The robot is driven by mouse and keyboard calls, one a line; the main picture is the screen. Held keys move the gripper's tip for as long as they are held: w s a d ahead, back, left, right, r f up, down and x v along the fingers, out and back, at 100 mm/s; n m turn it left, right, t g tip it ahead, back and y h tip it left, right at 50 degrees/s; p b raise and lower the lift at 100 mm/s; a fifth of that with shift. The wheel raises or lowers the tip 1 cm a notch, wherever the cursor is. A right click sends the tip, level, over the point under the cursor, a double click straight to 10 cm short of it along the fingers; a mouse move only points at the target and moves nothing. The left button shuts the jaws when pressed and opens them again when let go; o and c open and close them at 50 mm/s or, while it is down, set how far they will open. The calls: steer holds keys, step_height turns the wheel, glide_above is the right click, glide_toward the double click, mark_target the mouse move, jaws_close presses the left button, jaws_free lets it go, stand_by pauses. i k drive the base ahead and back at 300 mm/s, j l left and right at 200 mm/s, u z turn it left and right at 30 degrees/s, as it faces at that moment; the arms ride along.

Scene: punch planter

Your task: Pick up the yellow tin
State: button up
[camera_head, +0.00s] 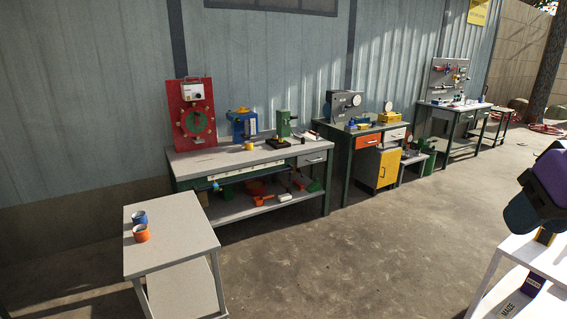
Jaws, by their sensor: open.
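A small yellow tin (249,146) stands on the grey top of the long workbench (215,160), near its middle. It is small in the picture, and its details cannot be made out. Nothing of mine is near it. A dark, purple-topped part of what looks like my arm shows at the right edge, far from the tin. My gripper's fingers are not in view.
A blue tin (139,218) and an orange tin (141,233) stand on a low grey table (180,246) at the front left. Behind the yellow tin are a blue machine (242,124) and a green machine (284,123). The concrete floor (370,250) is clear at centre.

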mark_target(249, 146)
steer(key=i, duration=1)
steer(key=i+j+z, duration=0.1)
steer(key=i, duration=0.85)
steer(key=i+u, duration=0.2)
steer(key=i, duration=0.3)
steer(key=i+l+u, duration=0.15)
steer(key=i, duration=0.35)
steer(key=i+l+u, duration=0.2)
steer(key=i, duration=0.35)
steer(key=i+l+u, duration=0.15)
steer(key=i, duration=0.35)
steer(key=i+u, duration=0.5)
steer(key=i+l+u, duration=0.15)
steer(key=i+u, duration=0.3)
steer(key=k, duration=0.05)
